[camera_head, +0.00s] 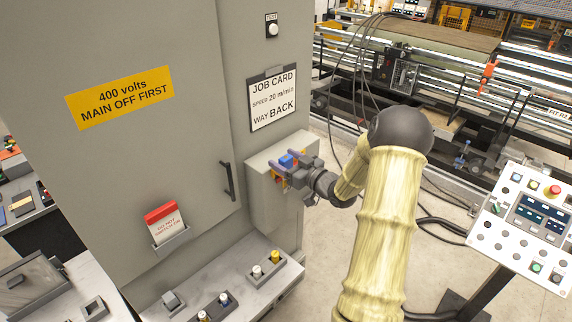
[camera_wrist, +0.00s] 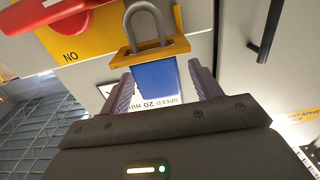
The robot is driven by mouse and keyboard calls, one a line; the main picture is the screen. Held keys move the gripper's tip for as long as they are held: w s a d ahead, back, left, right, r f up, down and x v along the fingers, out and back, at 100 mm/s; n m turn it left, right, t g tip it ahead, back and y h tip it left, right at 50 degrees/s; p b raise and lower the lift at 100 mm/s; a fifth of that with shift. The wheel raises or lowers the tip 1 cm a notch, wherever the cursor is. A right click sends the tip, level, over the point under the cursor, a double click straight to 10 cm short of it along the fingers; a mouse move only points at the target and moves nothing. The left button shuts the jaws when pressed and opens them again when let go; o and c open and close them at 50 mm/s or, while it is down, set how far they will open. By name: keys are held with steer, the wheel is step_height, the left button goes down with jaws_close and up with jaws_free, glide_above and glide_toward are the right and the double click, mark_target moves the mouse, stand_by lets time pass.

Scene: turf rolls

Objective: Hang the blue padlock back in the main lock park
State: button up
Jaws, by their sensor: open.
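The blue padlock (camera_wrist: 156,86) fills the space between the two purple fingers of my gripper (camera_wrist: 165,92) in the wrist view. Its grey shackle (camera_wrist: 146,20) loops up through or behind a yellow bracket (camera_wrist: 178,46); I cannot tell which. My gripper is open, with a finger on each side of the blue body. In the head view, my gripper (camera_head: 290,161) is at the grey box on the cabinet's side, and the padlock (camera_head: 286,160) shows as a small blue patch there. I cannot tell whether this bracket is the main lock park.
A red handle (camera_wrist: 44,12) on a yellow plate marked ON is beside the padlock. A dark door handle (camera_head: 227,181) is on the cabinet. A job card (camera_head: 273,99) hangs above my gripper. A ledge with knobs (camera_head: 256,271) lies below. A control panel (camera_head: 530,222) stands at right.

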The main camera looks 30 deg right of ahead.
steer(key=c, duration=1.1)
steer(key=shift+r, duration=0.1)
step_height(320, 180, up, 10)
steer(key=b, duration=0.3)
